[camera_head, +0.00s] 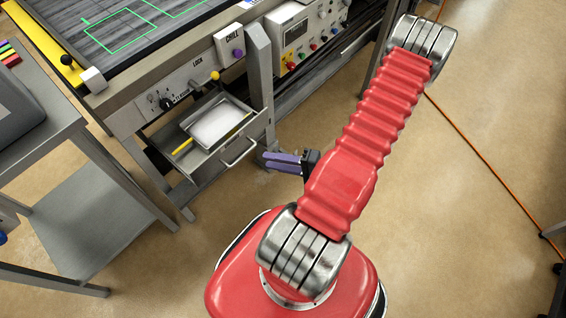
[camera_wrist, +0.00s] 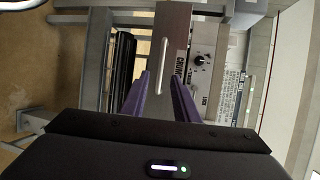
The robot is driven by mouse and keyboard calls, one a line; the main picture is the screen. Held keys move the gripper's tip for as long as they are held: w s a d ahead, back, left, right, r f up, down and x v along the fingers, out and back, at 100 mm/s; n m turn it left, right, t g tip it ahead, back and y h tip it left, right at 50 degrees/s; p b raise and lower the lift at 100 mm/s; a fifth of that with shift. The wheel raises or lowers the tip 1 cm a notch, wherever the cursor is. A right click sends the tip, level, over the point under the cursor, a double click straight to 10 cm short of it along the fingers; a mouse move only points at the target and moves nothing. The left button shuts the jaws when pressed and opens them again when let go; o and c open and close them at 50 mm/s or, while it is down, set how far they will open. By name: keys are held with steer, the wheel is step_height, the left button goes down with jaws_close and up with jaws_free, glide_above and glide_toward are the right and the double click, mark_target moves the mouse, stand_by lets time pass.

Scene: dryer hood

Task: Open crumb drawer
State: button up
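The crumb drawer (camera_head: 257,122) stands out from under the machine in the camera_head view, with its inside showing. A bar handle (camera_head: 238,152) is on its front. In the wrist view the drawer front (camera_wrist: 174,22) and the pale handle (camera_wrist: 163,65) lie beyond my fingers. My gripper (camera_head: 266,160) has two purple fingers spread apart with nothing between them. It is just right of the handle in the camera_head view. In the wrist view the handle lines up with the gap of my gripper (camera_wrist: 160,76), and the fingertips look apart from it.
A light pan (camera_head: 216,124) and a yellow-handled tool (camera_head: 182,146) lie in the drawer. A grey side table (camera_head: 90,200) stands left. An orange cable (camera_head: 480,160) crosses the floor.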

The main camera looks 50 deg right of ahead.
steer(key=shift+v, duration=1.45)
steer(key=shift+m, duration=0.3)
